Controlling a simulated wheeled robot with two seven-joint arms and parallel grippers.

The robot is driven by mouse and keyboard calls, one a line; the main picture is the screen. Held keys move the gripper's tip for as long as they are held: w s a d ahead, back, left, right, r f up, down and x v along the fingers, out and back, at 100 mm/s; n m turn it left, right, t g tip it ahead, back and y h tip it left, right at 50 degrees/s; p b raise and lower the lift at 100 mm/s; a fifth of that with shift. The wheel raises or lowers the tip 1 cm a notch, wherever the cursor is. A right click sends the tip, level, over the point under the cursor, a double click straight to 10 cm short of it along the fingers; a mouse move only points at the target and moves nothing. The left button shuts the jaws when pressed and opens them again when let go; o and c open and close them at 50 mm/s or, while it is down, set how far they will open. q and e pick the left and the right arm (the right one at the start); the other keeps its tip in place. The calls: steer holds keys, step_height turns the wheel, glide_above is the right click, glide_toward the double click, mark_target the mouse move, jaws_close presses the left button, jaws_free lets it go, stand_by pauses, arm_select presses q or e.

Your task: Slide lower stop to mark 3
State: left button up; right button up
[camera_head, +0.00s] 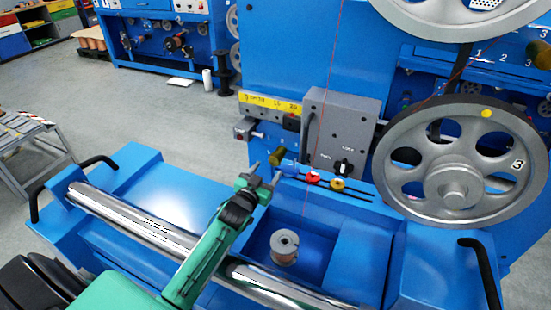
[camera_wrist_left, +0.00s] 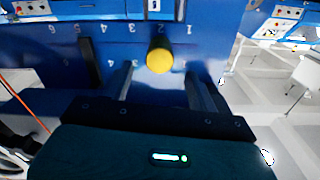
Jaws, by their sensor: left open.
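A brass-yellow round knob (camera_head: 277,157) sticks out of the blue machine's front face, low beside the grey box; I take it for the lower stop but see no label saying so. In the left wrist view the yellow knob (camera_wrist_left: 160,58) sits near the 2 of a numbered scale (camera_wrist_left: 130,28), to the right of mark 3. My left gripper (camera_head: 262,182) is open just in front of the knob. In the wrist view its fingers (camera_wrist_left: 160,80) stand on either side of the knob, apart from it. Contact depth cannot be told. My right gripper is not in view.
A dark upright bar (camera_wrist_left: 88,60) stands left of the fingers. A red knob (camera_head: 313,178) and a yellow knob (camera_head: 337,184) sit on slots to the right. A steel roller (camera_head: 140,220), a small spool (camera_head: 284,247) and a large spoked wheel (camera_head: 455,160) are nearby.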

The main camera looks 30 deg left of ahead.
mark_target(274, 162)
arm_select(q)
steer(key=w+p, duration=0.1)
steer(key=w, duration=0.6)
steer(key=shift+a, duration=0.15)
steer(key=c, duration=1.3)
steer(key=shift+w+d, duration=0.2)
steer(key=shift+d, duration=2.45)
steer(key=shift+a, duration=0.1)
